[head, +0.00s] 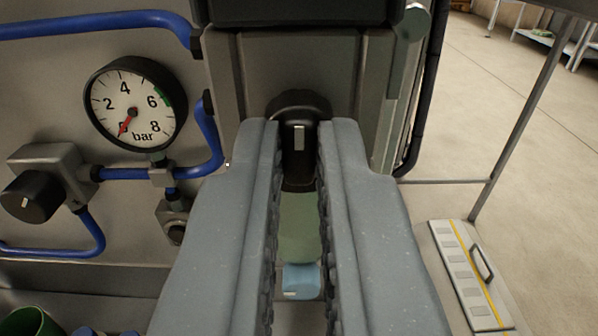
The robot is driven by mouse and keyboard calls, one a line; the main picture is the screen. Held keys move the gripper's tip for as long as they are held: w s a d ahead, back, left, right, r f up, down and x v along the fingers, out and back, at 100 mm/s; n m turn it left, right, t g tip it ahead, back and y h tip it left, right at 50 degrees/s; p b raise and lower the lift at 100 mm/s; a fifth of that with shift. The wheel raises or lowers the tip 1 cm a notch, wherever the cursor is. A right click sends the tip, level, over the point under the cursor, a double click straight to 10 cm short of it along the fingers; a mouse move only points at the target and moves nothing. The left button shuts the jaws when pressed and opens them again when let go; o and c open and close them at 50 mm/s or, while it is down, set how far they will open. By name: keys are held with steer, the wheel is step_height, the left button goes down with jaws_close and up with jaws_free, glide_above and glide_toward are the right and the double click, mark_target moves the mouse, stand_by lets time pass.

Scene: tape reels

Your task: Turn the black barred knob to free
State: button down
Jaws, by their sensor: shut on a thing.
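The black barred knob (298,110) sits on the front of a grey housing (335,60), in the upper middle of the head view. A short pale bar on its face stands about upright. My gripper (299,160) reaches in from below, its two grey fingers either side of the knob, shut on it. The fingers hide the knob's sides, and I can read no position labels around it.
A pressure gauge (136,105) with its red needle low, blue hoses (125,172) and another black knob (33,196) on a valve are at left. A green cup (28,322) is at lower left. A grey panel with a yellow stripe (466,275) lies at lower right. Open floor lies at upper right.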

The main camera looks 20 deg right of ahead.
steer(key=shift+m, duration=0.3)
steer(key=m+p, duration=0.3)
steer(key=shift+r+m, duration=0.15)
steer(key=shift+m, duration=0.15)
steer(key=m+p, duration=0.1)
steer(key=m, duration=0.2)
steer(key=m+p, duration=0.1)
steer(key=m, duration=0.2)
steer(key=shift+d+f, duration=0.15)
steer(key=shift+f, duration=0.05)
steer(key=m, duration=0.4)
steer(key=shift+f, duration=0.15)
steer(key=shift+s+d+f+m+b, duration=0.1)
steer(key=shift+m+b, duration=0.2)
steer(key=shift+m, duration=1.6)
steer(key=shift+f, duration=0.1)
steer(key=c, duration=1.5)
jaws_free()
